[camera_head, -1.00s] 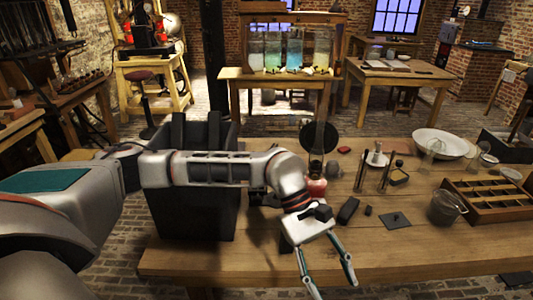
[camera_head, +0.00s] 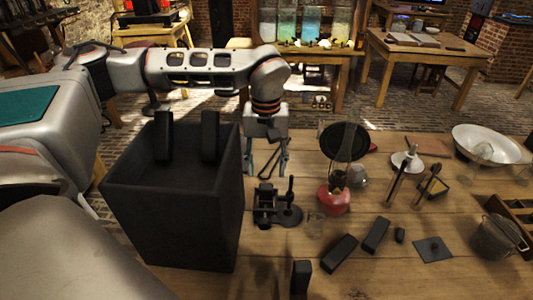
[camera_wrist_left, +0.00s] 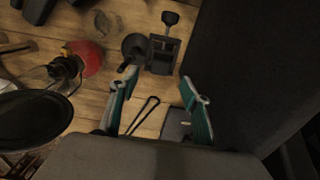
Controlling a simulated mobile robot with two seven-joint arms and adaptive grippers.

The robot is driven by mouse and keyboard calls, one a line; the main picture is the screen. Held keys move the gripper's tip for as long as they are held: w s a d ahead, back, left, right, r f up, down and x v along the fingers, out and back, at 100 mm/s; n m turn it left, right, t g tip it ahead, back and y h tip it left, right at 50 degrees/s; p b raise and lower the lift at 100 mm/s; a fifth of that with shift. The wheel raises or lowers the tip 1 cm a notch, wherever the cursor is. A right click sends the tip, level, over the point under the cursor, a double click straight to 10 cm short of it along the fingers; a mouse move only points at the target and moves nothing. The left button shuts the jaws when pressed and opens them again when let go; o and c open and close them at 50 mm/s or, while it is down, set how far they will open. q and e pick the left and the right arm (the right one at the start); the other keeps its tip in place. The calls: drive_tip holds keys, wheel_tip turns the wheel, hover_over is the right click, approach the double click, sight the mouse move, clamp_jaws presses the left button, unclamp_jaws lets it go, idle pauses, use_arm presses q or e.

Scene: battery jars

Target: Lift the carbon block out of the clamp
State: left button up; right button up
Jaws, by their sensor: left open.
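A small black clamp (camera_head: 266,204) stands on the table, right of a big black box, with a round dark foot and an upright rod beside it. In the left wrist view the clamp (camera_wrist_left: 163,52) lies just beyond the fingertips, with a dark squarish part in its frame. I cannot tell whether that part is the carbon block. My left gripper (camera_head: 266,165) points down, open, behind the clamp and apart from it. In the left wrist view its teal fingers (camera_wrist_left: 158,80) are spread with nothing gripped. Thin dark tongs (camera_wrist_left: 143,115) lie below, between the fingers.
The tall black box (camera_head: 178,215) with two dark plates stands close left of the gripper. A red lamp (camera_head: 334,199) stands to the right. Loose dark blocks (camera_head: 339,253) lie toward the front. A white bowl (camera_head: 490,143) and metal pot (camera_head: 496,237) stand farther right.

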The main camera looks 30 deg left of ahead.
sight(266, 186)
use_arm(q)
drive_tip(key=shift+w+a+f, duration=0.1)
drive_tip(key=shift+f, duration=0.35)
wheel_tip(266, 186, down, 6)
drive_tip(key=shift+r, duration=0.2)
drive_tip(key=shift+f, duration=0.6)
clamp_jaws()
use_arm(e)
drive_tip(key=shift+s+f, duration=0.1)
drive_tip(key=shift+f, duration=0.1)
drive_tip(key=shift+r, duration=0.3)
